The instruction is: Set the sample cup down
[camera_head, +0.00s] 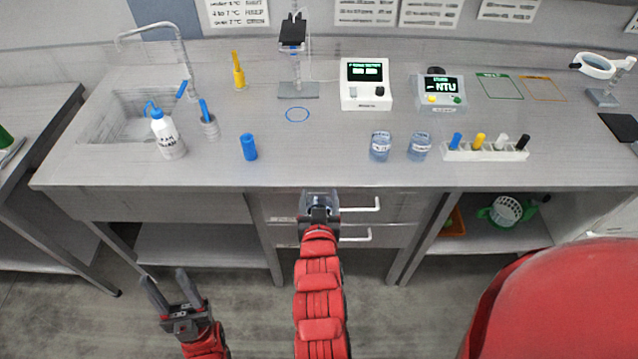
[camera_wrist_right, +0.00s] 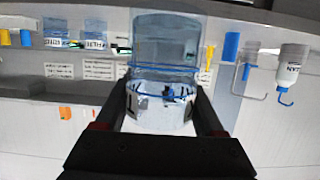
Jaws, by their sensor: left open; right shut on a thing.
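The sample cup (camera_head: 319,197) is a clear cup with a bluish tint, just in front of the bench's front edge in the head view. My right gripper (camera_head: 319,212) is shut on it. In the right wrist view the clear cup (camera_wrist_right: 165,45) sits between the two fingers, with a white label band lower in the picture; that view appears upside down. Two similar labelled clear cups (camera_head: 380,147) and (camera_head: 419,148) stand upright on the bench. My left gripper (camera_head: 169,284) is open and empty, low at the left, in front of the bench.
The bench top (camera_head: 310,160) is clear between the blue cylinder (camera_head: 249,148) and the standing cups. A blue ring mark (camera_head: 297,114) lies below the stand. Two display devices (camera_head: 366,88) and (camera_head: 439,93), a marker rack (camera_head: 486,152) and a wash bottle (camera_head: 168,137) are nearby.

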